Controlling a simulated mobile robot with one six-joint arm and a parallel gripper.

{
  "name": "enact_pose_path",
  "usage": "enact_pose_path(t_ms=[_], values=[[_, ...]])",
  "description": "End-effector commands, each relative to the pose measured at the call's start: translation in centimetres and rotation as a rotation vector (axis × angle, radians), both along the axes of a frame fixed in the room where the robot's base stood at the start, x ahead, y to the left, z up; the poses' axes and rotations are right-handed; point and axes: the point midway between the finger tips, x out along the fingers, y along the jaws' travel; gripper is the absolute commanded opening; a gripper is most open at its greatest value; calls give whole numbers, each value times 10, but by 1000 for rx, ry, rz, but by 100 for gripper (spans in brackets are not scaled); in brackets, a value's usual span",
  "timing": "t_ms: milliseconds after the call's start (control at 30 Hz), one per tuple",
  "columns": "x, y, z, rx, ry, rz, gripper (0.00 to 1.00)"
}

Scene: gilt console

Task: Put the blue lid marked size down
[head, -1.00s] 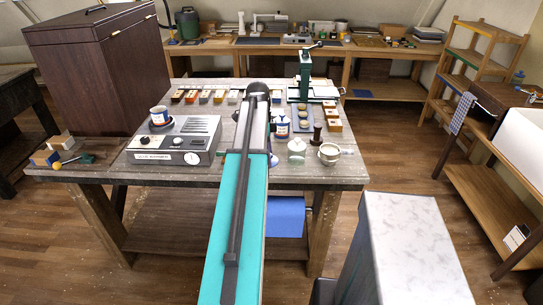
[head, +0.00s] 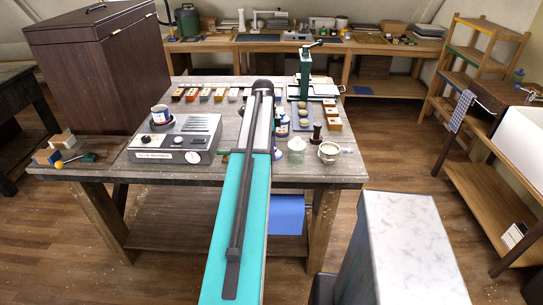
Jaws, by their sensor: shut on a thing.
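My teal arm reaches forward from the bottom centre over the wooden table (head: 110,168). Its dark far joint is above the middle of the table. My gripper is hidden behind the arm, so its jaws and anything in them do not show. I cannot make out the blue lid marked size. A blue-and-white jar (head: 283,128) stands just right of the arm and is partly covered by it. A glass jar (head: 296,147) stands nearer the front edge.
Small boxes line the back. A white cup (head: 328,152) and a dark stamp (head: 317,134) stand at right. A green press (head: 306,72) rises behind.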

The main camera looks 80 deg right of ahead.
Motion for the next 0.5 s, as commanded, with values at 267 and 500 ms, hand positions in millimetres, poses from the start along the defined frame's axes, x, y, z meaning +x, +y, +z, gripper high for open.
enact_pose_path(t_ms=[267,500], values=[[0,3,-25,4,0,0,32],[0,2,-32,2,0,0,32]])
